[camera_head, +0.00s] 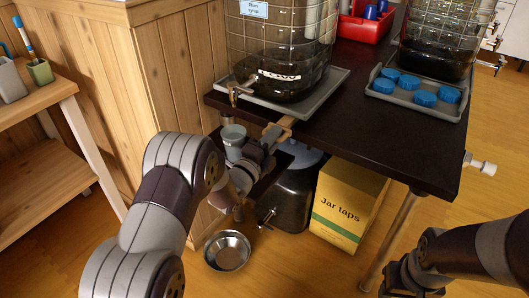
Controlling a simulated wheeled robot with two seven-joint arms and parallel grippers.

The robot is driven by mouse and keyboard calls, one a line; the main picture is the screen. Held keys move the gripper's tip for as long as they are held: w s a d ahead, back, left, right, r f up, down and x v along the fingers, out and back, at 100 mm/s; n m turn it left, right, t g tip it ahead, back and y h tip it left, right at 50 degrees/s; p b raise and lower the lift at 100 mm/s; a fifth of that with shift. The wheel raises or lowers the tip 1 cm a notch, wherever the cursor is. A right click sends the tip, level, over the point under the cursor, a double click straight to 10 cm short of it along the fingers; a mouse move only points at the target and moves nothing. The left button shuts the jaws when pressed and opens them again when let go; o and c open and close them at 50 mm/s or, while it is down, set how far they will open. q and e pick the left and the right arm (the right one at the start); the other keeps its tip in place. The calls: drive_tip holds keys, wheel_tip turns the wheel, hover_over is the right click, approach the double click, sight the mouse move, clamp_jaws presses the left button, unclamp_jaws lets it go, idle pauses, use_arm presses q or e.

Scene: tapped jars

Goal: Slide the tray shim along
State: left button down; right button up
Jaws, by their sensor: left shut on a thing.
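The tray shim (287,121) is a small tan wooden piece at the front edge of the dark table, by the near edge of the grey tray (331,83). A large wire-cased jar (272,45) with a tap (237,90) stands on this tray. My left gripper (273,134) is at the table edge and shut on the shim; its fingers partly hide it. How far the shim reaches under the tray is hidden.
A second jar (436,45) stands in a tray with several blue caps (425,99). A red bin (366,28) is behind. Below are a grey cup (233,134), a dark jar (286,200), a yellow box (347,204) and a metal bowl (227,251). The table's front middle is clear.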

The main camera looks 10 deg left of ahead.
use_arm(q)
drive_tip(key=shift+w+r, duration=0.15)
drive_tip(key=c, duration=1.2)
unclamp_jaws()
drive_tip(key=shift+d, duration=0.1)
drive_tip(key=shift+s+f, duration=0.2)
drive_tip(key=shift+s, duration=0.05)
drive_tip(key=p+v, duration=0.2)
drive_tip(key=v, duration=1)
drive_tip(key=shift+r, duration=0.15)
